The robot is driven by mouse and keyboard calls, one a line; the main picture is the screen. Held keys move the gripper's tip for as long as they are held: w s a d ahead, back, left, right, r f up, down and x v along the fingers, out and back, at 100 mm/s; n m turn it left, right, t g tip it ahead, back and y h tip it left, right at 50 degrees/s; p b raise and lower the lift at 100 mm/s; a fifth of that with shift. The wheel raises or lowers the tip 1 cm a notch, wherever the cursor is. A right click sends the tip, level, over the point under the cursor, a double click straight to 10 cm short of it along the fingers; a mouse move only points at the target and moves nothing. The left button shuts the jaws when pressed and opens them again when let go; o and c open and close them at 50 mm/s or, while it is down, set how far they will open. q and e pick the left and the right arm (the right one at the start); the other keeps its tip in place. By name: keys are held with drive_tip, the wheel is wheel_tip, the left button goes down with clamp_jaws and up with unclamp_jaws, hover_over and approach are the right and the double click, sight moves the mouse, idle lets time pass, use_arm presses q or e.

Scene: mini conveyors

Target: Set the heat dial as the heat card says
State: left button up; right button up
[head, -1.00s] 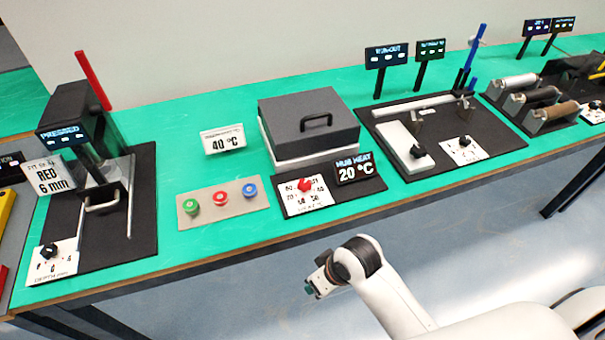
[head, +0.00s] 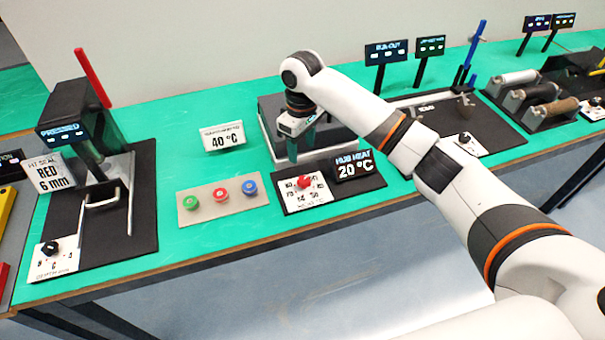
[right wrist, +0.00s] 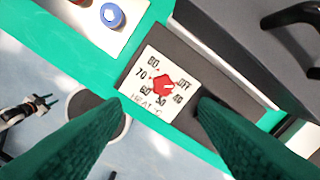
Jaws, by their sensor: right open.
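The heat card (head: 223,140) stands on the green table and reads 40 °C. The red heat dial (head: 304,182) sits on a white plate (head: 320,196) in front of the grey heater box. It also shows in the right wrist view (right wrist: 162,85), ringed by OFF, 40, 50, 60, 70 and 80; its pointer's setting is hard to tell. The hub heat display (head: 356,168) reads 20 °C. My right gripper (head: 300,148) is open and empty, pointing down above and behind the dial. In the wrist view its teal fingers flank the dial plate, apart from the dial. My left gripper is out of view.
The grey heater box (head: 268,112) stands behind the dial, partly hidden by my right arm. A panel with green, red and blue buttons (head: 189,219) lies left of the dial. The press (head: 80,110) is farther left. The table's front edge is close to the dial plate.

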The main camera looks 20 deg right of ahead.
sight(304, 178)
drive_tip(key=f+p, duration=0.1)
drive_tip(key=f, duration=0.4)
drive_tip(key=f+p, duration=0.1)
drive_tip(key=f, duration=0.5)
drive_tip(key=shift+w+d+f, duration=0.2)
drive_tip(key=c, duration=1)
drive_tip(key=shift+o, duration=0.2)
drive_tip(key=shift+r+m+p, duration=0.25)
drive_tip(key=shift+m+p, duration=0.75)
drive_tip(key=shift+p, duration=0.2)
drive_tip(key=shift+m+p, duration=1.15)
drive_tip(key=shift+m, duration=0.05)
drive_tip(key=m+p, duration=0.2)
drive_tip(key=m, duration=0.1)
drive_tip(key=shift+d, duration=0.1)
drive_tip(key=shift+w+f+m+p, duration=0.15)
drive_tip(key=shift+m+p, duration=0.55)
drive_tip(key=shift+m, duration=0.5)
drive_tip(key=shift+d, duration=0.1)
